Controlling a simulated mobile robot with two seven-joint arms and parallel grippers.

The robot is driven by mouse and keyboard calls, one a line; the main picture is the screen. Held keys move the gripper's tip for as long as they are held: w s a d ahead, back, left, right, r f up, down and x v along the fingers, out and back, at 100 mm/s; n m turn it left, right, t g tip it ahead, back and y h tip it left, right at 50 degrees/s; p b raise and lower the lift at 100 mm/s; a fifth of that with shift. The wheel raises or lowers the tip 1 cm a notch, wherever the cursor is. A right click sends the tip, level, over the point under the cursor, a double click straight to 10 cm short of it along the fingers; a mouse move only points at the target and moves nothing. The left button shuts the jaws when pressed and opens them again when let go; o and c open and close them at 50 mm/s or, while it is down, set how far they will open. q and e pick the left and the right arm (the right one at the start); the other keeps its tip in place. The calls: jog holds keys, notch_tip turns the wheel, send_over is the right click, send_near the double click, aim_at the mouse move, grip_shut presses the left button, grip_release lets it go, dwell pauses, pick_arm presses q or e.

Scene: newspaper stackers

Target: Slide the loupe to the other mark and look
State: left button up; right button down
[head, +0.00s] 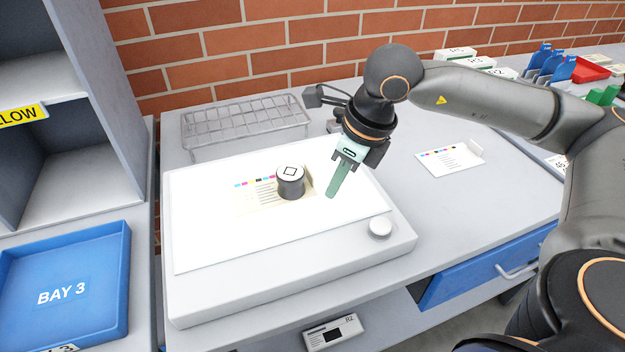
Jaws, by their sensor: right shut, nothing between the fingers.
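The loupe (291,183), a dark grey cylinder with a white top bearing a black square outline, stands upright on a printed sheet (254,206). The sheet lies on the white light table (220,245) and shows small colour patches and lines of text. The loupe covers part of the sheet, and I cannot make out the marks. My right gripper (333,194) points down just right of the loupe, apart from it, with its pale green fingers shut and empty. My left gripper is not in view.
A wire rack (245,125) stands behind the light table. A round white knob (380,227) sits at its front right corner. Another printed card (450,160) lies to the right. A blue BAY 3 tray (65,275) is at the left. The counter right of the light table is mostly clear.

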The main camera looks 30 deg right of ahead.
aim_at(291, 181)
jog(key=w+a, duration=0.1)
jog(key=w+a+f+p, duration=0.1)
jog(key=w, duration=0.1)
jog(key=shift+w, duration=0.35)
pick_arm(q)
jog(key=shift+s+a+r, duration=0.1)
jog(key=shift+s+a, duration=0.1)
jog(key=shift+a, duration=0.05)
pick_arm(e)
jog(key=shift+a, duration=0.1)
jog(key=shift+w+f, duration=0.1)
